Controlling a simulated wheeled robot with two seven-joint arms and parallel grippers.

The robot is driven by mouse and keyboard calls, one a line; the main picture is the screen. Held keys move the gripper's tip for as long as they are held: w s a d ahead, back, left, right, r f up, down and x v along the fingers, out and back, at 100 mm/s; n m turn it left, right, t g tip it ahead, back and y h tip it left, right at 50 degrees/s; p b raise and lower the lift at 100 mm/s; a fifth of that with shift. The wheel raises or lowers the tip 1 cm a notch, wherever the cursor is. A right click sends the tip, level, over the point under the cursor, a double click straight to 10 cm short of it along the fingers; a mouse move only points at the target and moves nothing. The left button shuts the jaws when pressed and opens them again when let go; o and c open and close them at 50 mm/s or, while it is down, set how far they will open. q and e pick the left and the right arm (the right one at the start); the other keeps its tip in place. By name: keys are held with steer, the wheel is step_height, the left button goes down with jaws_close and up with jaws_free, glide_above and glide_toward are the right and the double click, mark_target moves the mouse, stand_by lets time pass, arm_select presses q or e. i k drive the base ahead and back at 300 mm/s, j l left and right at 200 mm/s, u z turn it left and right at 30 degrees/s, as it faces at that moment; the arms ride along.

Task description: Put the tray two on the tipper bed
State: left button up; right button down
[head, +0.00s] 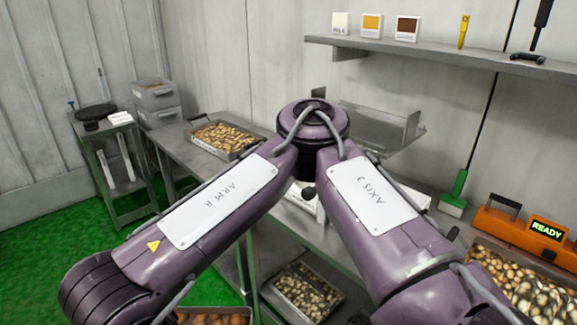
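No label shows which tray is tray two. One metal tray (197,142) with brown pieces sits on the grey bench at the left. Another tray (338,300) with pale pieces is lower down, below the bench. A grey metal bed with raised sides (372,128) stands behind my arm's elbow; it may be the tipper bed, but my arm partly hides it. My purple arm, marked "ARM R" and "AXIS 3", fills the middle of the view. Neither gripper is in view.
An orange unit (500,228) showing "READY" is at the right, with mushroom-like pieces (525,285) in front. More brown pieces (212,318) show at the bottom edge. A wall shelf (440,52) is above. A stand (112,165) and grey bins (157,105) are left. Green floor (60,235) is clear.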

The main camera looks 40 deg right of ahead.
mark_target(358, 124)
steer(key=i+j+z, duration=0.1)
steer(key=i+z, duration=0.35)
steer(key=i+j+z, duration=0.2)
steer(key=z, duration=0.25)
steer(key=i+j+z, duration=0.6)
steer(key=z, duration=0.25)
steer(key=i+j+z, duration=0.1)
steer(key=j+z, duration=0.25)
steer(key=i+j+z, duration=0.1)
steer(key=j+z, duration=0.65)
